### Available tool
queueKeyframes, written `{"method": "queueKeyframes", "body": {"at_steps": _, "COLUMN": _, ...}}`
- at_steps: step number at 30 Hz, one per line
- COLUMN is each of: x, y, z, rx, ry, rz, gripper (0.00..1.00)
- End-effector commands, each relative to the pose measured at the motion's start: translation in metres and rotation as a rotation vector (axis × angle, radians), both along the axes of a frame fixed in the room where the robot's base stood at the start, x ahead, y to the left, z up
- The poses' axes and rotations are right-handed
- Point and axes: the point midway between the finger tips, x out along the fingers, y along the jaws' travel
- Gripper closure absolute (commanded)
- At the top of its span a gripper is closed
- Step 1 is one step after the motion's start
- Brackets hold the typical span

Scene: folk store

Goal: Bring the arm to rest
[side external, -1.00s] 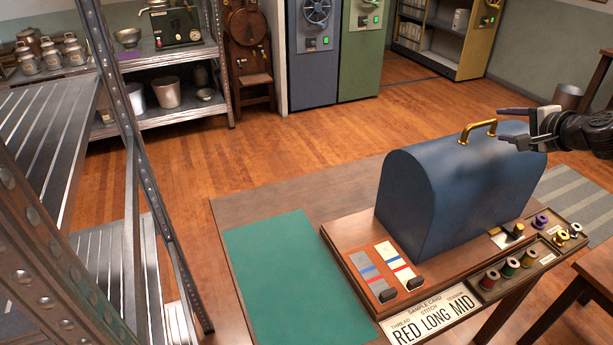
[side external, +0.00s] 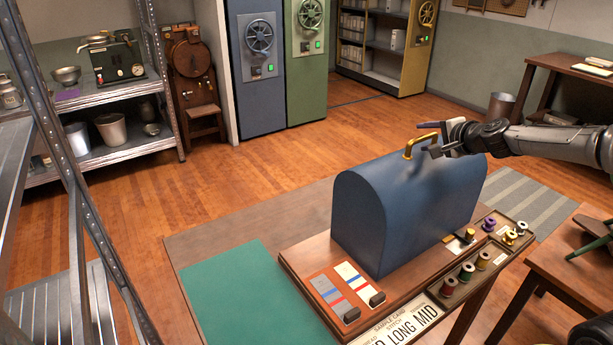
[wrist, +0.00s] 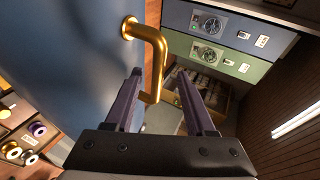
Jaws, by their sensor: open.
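My gripper (side external: 433,148) is above the right part of the domed blue case (side external: 385,215), close beside the brass handle (side external: 421,143) on its top. In the wrist view, the two purple-grey fingers (wrist: 160,85) stand apart. The handle (wrist: 155,55) shows bright against them, with its free-looking end near the left finger. I cannot tell whether it touches. Nothing is gripped between the fingers. The case is closed and upright on a wooden board (side external: 300,257).
Thread spools (side external: 467,272) lie in a tray along the board's right side. A green mat (side external: 235,300) lies left of the board. A metal shelf frame (side external: 80,180) stands at the left. Another wooden table (side external: 545,255) is at the right.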

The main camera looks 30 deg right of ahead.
Motion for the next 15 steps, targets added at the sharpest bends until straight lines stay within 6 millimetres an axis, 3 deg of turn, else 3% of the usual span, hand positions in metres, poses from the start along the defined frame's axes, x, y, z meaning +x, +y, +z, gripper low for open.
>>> {"method": "queueKeyframes", "body": {"at_steps": 9, "x": 0.0016, "y": -0.0004, "z": -0.0012, "rx": 0.000, "ry": 0.001, "rz": 0.000, "gripper": 0.47}}
{"method": "queueKeyframes", "body": {"at_steps": 15, "x": 0.0016, "y": -0.0005, "z": -0.0010, "rx": 0.000, "ry": 0.000, "rz": 0.000, "gripper": 0.83}}
